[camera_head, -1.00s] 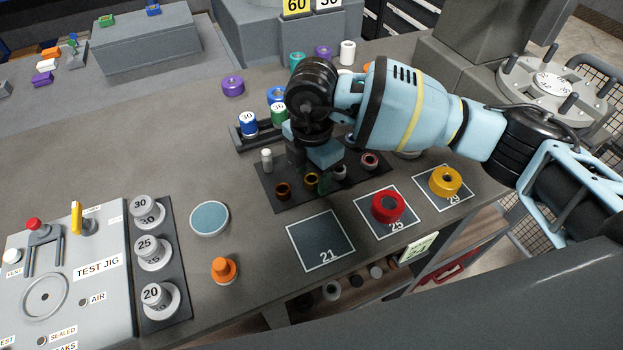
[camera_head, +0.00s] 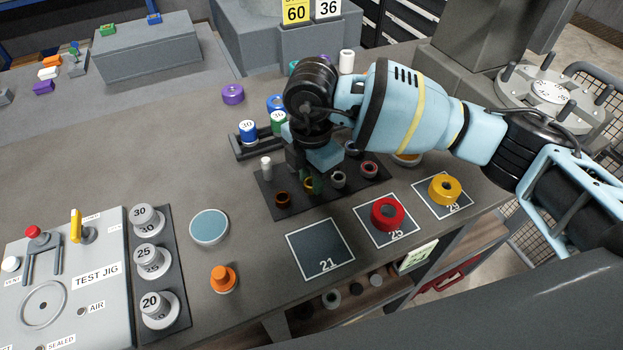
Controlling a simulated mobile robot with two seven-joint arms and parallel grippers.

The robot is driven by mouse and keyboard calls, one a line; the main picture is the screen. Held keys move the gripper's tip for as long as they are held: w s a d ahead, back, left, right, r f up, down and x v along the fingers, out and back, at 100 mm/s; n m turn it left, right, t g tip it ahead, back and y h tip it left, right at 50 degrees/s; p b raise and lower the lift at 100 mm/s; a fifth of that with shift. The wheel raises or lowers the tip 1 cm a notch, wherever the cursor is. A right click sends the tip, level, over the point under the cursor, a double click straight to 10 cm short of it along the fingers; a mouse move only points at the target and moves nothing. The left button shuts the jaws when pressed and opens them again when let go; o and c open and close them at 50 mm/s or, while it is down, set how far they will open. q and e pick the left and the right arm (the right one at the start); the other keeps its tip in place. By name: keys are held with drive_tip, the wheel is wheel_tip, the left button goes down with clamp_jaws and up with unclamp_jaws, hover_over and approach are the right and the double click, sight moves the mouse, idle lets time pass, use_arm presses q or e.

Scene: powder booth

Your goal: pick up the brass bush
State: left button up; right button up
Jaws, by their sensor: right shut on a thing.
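The brass bush (camera_head: 309,185) is a small gold-coloured ring at the dark bush mat (camera_head: 285,213), between a copper-brown bush (camera_head: 283,199) and a grey one (camera_head: 339,179). My right gripper (camera_head: 311,181) points down over the mat, shut on the brass bush. Its fingers have green pads and cover part of the bush. I cannot tell whether the bush still touches the mat. My left gripper is not in view.
A small white-topped cylinder (camera_head: 266,168) and a reddish bush (camera_head: 369,169) stand close by. Red (camera_head: 388,214) and yellow (camera_head: 445,189) rings sit on marked squares. Square 21 (camera_head: 320,249) is empty.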

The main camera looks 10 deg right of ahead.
wheel_tip(320, 180, up, 3)
drive_tip(key=shift+f, duration=0.15)
drive_tip(key=s, duration=0.5)
drive_tip(key=s+d, duration=0.1)
drive_tip(key=s, duration=0.4)
drive_tip(key=s+r+p, duration=0.1)
drive_tip(key=s, duration=0.5)
drive_tip(key=shift+d, duration=0.3)
